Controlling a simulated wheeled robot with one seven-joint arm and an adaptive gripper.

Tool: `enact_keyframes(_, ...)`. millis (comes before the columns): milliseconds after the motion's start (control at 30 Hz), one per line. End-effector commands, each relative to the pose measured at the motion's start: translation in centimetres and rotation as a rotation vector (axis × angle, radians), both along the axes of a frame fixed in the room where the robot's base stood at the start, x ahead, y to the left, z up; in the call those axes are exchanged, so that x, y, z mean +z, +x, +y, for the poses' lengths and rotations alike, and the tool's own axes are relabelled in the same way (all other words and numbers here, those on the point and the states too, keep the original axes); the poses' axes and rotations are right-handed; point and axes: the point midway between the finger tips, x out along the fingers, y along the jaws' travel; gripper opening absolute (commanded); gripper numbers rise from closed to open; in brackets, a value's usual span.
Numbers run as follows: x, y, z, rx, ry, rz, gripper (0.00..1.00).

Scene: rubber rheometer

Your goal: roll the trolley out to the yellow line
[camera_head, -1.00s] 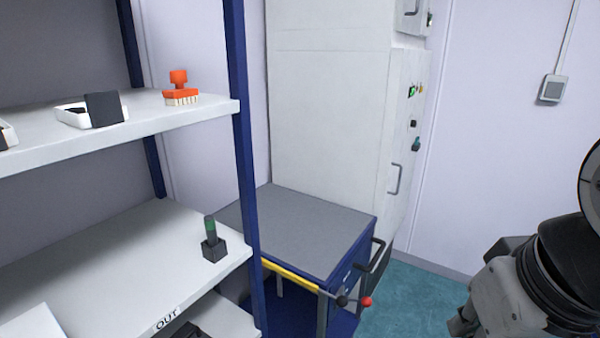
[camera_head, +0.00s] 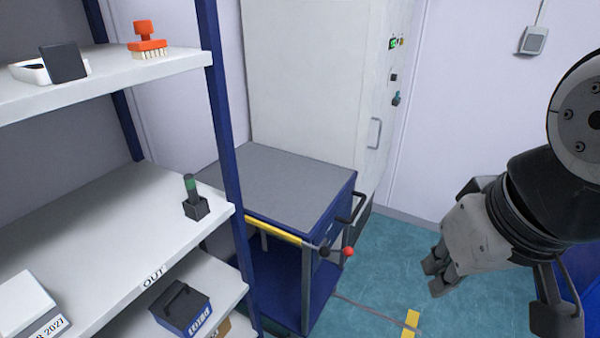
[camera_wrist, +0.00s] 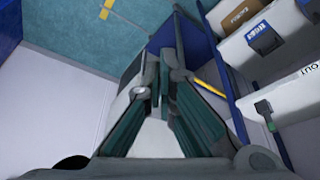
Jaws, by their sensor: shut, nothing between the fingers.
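The trolley has a grey top (camera_head: 290,175) and a blue frame. It stands against the white cabinet, partly behind the shelf post. A yellow bar (camera_head: 273,229) runs along its near side, with a red-knobbed lever (camera_head: 348,251) at the corner and a dark handle on its right side. The yellow line (camera_head: 410,325) shows as short patches on the teal floor at the bottom, right of the trolley; it also shows in the wrist view (camera_wrist: 106,10). My gripper (camera_head: 438,280) is shut and empty, in the air right of the trolley and apart from it. In the wrist view its fingers (camera_wrist: 165,100) partly cover the trolley.
A shelf rack (camera_head: 120,225) with blue posts fills the left. It holds an orange stamp (camera_head: 147,42), a small green-topped stamp (camera_head: 194,197) and a dark box (camera_head: 181,308). The tall white cabinet (camera_head: 310,85) stands behind.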

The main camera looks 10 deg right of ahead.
Motion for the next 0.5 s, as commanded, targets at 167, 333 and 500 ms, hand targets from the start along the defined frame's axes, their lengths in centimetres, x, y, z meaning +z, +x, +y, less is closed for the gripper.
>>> enact_keyframes(167,0.00,0.00,0.00,0.000,0.000,0.000,0.00)
enact_keyframes(333,0.00,0.00,0.00,0.000,0.000,0.000,0.00)
enact_keyframes(500,-0.20,0.58,0.06,-0.003,0.003,0.009,0.32)
